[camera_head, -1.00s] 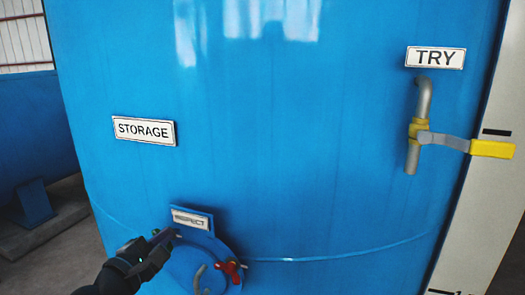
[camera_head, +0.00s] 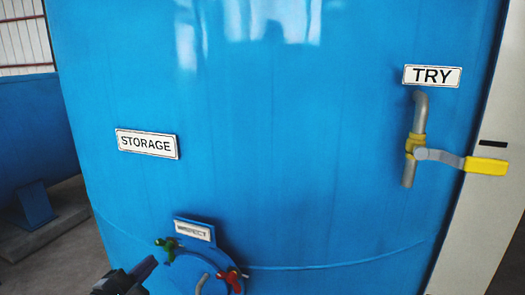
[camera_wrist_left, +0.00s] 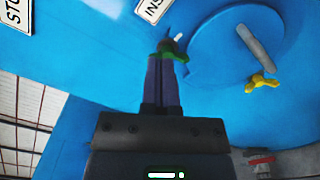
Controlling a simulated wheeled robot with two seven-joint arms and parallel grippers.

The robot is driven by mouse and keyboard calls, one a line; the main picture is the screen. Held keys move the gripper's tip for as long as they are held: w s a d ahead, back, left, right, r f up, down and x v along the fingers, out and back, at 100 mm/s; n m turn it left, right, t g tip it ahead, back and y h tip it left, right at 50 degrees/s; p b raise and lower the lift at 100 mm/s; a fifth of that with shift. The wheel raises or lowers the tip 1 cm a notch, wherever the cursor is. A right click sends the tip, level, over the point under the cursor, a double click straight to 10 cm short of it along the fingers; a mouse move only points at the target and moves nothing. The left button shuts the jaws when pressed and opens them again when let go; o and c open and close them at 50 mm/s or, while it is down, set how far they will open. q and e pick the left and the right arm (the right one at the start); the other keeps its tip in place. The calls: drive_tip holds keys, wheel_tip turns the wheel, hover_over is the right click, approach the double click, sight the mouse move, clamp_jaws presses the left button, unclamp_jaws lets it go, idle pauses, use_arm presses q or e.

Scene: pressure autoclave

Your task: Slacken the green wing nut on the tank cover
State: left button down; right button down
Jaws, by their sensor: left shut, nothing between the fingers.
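The round blue tank cover (camera_head: 187,276) is low on the blue tank and cut off by the bottom edge. The green wing nut (camera_head: 166,244) is at its upper left rim. In the left wrist view the green wing nut (camera_wrist_left: 178,57) shows just past my fingertips, partly hidden by them. My left gripper (camera_head: 150,264) is below and left of the nut in the head view, shut and empty. In the left wrist view its fingers (camera_wrist_left: 162,65) are together and point at the nut; I cannot tell whether they touch it. My right gripper is not in view.
A red wing nut (camera_head: 232,280) and a grey handle (camera_head: 202,284) are on the cover; a yellow wing nut (camera_wrist_left: 262,81) shows in the left wrist view. An INSPECT plate (camera_head: 194,230) stands above. A yellow-handled valve (camera_head: 486,166) is at right under TRY (camera_head: 432,76).

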use_arm(q)
drive_tip(key=m+b, duration=1.4)
drive_tip(key=m, duration=1.5)
approach(162, 253)
drive_tip(key=a, duration=0.1)
drive_tip(key=w+d+m, duration=0.1)
drive_tip(key=w+d, duration=0.1)
drive_tip(key=w, duration=0.5)
drive_tip(key=shift+b, duration=0.3)
drive_tip(key=shift+s+d+r+p, duration=0.1)
drive_tip(key=shift+d+r+p, duration=0.25)
drive_tip(key=shift+p, duration=0.55)
drive_tip(key=shift+d+f, duration=0.25)
drive_tip(key=shift+f, duration=0.05)
